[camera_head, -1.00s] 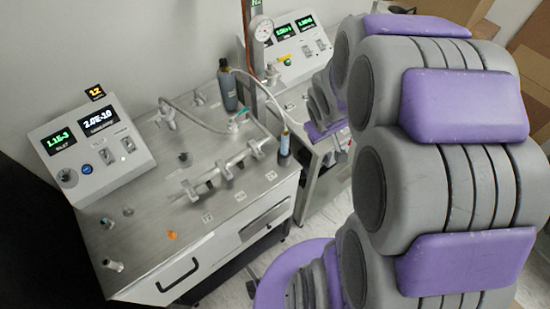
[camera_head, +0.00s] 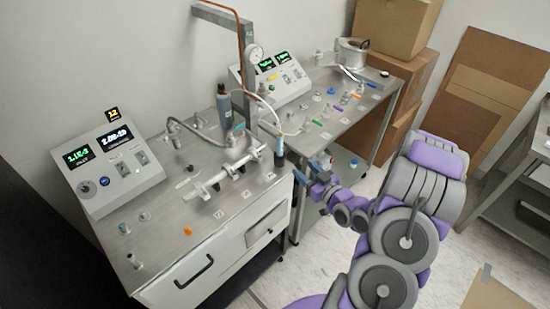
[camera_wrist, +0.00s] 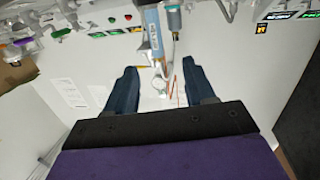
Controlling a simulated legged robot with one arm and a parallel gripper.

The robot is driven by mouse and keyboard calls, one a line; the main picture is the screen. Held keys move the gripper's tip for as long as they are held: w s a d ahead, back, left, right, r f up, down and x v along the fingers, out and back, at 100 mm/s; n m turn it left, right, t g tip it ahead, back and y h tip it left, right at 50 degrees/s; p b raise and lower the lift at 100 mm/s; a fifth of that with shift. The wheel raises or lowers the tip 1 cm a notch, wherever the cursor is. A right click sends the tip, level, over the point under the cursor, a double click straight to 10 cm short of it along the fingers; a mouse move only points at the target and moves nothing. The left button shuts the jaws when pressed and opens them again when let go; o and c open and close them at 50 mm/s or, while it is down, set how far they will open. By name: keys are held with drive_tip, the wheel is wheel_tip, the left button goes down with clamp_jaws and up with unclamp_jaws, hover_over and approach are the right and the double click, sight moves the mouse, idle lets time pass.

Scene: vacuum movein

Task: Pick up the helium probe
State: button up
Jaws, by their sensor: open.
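A dark bottle (camera_head: 224,105) stands behind the pipe manifold (camera_head: 225,172) on the left bench (camera_head: 165,238). A post (camera_head: 247,70) with a gauge rises near the probe. The right bench (camera_head: 345,112) holds several small parts. Boxes (camera_head: 395,25) stand behind; the floor at right has free room.

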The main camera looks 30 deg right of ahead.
drive_tip(key=s, duration=0.1)
drive_tip(key=b, duration=0.1)
approach(281, 144)
drive_tip(key=shift+t, duration=0.4)
drive_tip(key=w, duration=0.5)
drive_tip(key=shift+w+a+f+b, duration=0.2)
drive_tip(key=shift+f+b, duration=0.1)
drive_tip(key=shift+f, duration=0.1)
drive_tip(key=w, duration=0.2)
drive_tip(key=w+a+b, duration=0.1)
drive_tip(key=w, duration=0.1)
drive_tip(key=shift+w+r, duration=0.1)
drive_tip(key=shift+w, duration=0.8)
drive_tip(key=shift+d+m, duration=0.25)
drive_tip(key=shift+m, duration=0.05)
